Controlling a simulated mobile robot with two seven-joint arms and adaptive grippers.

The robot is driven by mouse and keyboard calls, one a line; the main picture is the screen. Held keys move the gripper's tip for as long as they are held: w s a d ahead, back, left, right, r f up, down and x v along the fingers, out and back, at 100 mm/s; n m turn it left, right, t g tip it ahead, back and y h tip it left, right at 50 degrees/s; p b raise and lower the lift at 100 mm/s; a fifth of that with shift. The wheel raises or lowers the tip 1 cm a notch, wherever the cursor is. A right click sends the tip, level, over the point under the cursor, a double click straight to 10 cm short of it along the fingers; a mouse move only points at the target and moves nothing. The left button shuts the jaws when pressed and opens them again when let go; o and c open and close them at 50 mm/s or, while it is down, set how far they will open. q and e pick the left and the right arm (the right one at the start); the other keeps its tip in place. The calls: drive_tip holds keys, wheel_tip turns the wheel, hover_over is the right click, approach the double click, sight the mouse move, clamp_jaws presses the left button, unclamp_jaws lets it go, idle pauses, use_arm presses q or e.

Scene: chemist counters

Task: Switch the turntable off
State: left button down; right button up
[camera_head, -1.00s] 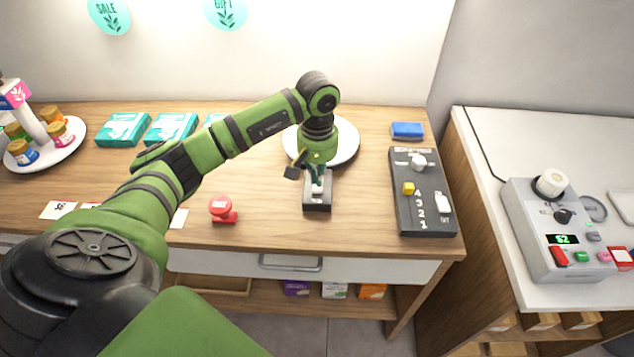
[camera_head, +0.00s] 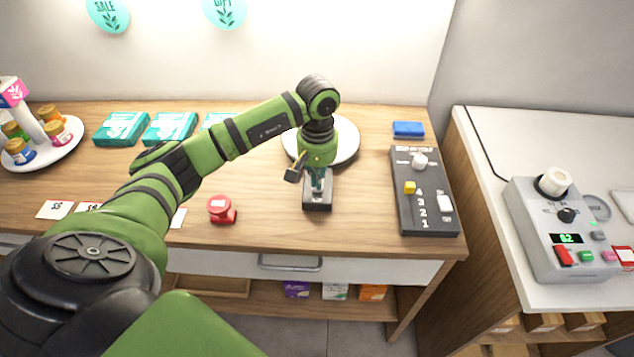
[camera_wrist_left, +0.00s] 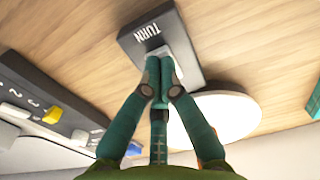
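A small dark switch box (camera_head: 317,204) stands on the wooden counter. It also shows in the wrist view (camera_wrist_left: 135,37), with the word TURN and a pale rocker or plate (camera_wrist_left: 181,45). A white round disc (camera_head: 347,140), which looks like a turntable, lies just behind it and is partly hidden by my arm; it also shows in the wrist view (camera_wrist_left: 228,115). My left gripper (camera_head: 319,188) points down over the switch box. Its teal fingers (camera_wrist_left: 160,68) are together, with the tips at the pale part; whether they touch it is unclear. My right gripper is not in view.
A dark panel (camera_head: 424,215) with sliders, numbers and a yellow knob lies to the right. A red stamp-like object (camera_head: 221,210) stands to the left. A blue block (camera_head: 408,129) and teal boxes (camera_head: 122,128) lie further back. Jars stand on a white round stand (camera_head: 68,148) at far left.

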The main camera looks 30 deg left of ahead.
use_arm(q)
drive_tip(key=shift+s+f+b, duration=0.1)
drive_tip(key=shift+f+b, duration=0.45)
drive_tip(key=shift+f, duration=0.05)
drive_tip(key=shift+r, duration=0.15)
drive_tip(key=shift+r+p, duration=0.6)
drive_tip(key=shift+r, duration=0.25)
drive_tip(key=shift+r+p, duration=1.25)
drive_tip(key=shift+r, duration=1.3)
